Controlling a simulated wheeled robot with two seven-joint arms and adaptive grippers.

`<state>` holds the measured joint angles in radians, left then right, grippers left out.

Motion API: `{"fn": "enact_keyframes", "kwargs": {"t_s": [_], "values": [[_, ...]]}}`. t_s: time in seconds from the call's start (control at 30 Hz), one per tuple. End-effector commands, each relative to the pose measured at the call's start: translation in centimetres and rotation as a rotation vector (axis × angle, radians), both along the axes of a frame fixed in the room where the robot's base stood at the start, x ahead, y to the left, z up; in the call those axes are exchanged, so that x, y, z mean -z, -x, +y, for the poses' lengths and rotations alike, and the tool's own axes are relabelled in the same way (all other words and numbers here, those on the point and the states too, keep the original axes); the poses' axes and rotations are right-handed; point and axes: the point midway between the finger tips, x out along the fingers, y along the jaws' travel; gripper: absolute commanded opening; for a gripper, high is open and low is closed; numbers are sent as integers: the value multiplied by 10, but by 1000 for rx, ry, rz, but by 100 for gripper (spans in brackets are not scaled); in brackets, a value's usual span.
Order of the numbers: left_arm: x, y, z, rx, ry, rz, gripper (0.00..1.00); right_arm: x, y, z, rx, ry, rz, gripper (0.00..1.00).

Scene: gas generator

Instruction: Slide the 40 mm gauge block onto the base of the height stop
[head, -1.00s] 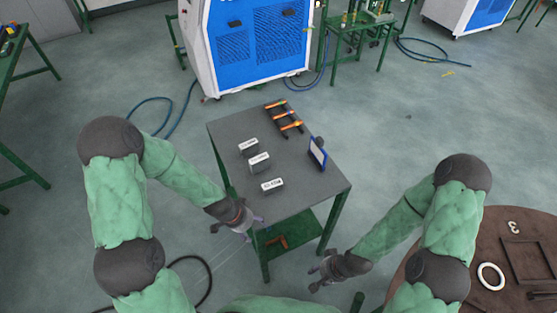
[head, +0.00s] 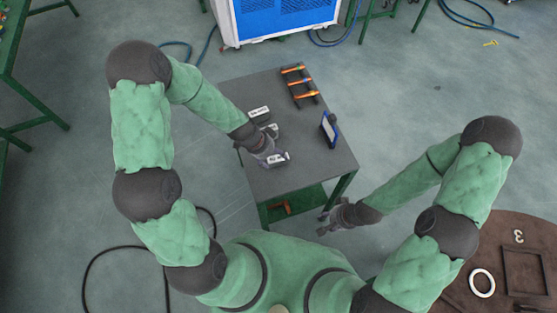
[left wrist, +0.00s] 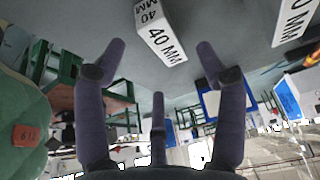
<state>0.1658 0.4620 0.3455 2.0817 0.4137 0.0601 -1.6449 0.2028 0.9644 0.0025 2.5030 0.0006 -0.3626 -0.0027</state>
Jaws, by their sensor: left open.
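The 40 mm gauge block (left wrist: 160,32) is a pale block with black lettering on the grey table. In the left wrist view it lies ahead of and between the fingers, with no contact visible. It appears to be the nearest block (head: 280,159) in the head view. My left gripper (head: 272,155) is open beside it and partly covers the block group. A blue-framed upright panel (head: 330,128) stands at the table's right edge; I cannot tell whether it belongs to the height stop, and I cannot make out a stop base. My right gripper (head: 325,222) looks open and empty, off the table's front right corner.
Another labelled block (left wrist: 297,18) lies close by, and a further one (head: 259,113) sits behind on the table (head: 305,170). A black rack with orange bars (head: 300,86) lies at the back. The table's middle right is clear. A round brown table (head: 460,285) stands at right.

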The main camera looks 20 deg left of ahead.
Motion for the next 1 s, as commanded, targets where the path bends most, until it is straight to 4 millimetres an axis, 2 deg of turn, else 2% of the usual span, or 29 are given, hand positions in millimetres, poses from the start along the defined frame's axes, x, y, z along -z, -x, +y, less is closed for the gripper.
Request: {"fn": "enact_keyframes", "kwargs": {"t_s": [0.33,0.67,0.7,0.77,0.93,1.0], "values": [[43,-10,-13,0,1,2,71,24,0,0,0,0,0,40],[46,-11,-15,-1,1,1,71,25,0,0,0,0,0,40],[46,-11,-15,-1,1,1,68,25,0,0,0,0,0,40],[46,-11,-15,-1,1,1,52,25,0,0,0,0,-1,40],[46,-11,-15,-1,1,1,4,25,0,0,0,0,0,40],[46,-11,-15,-1,0,0,0,25,0,0,0,0,0,40]]}}
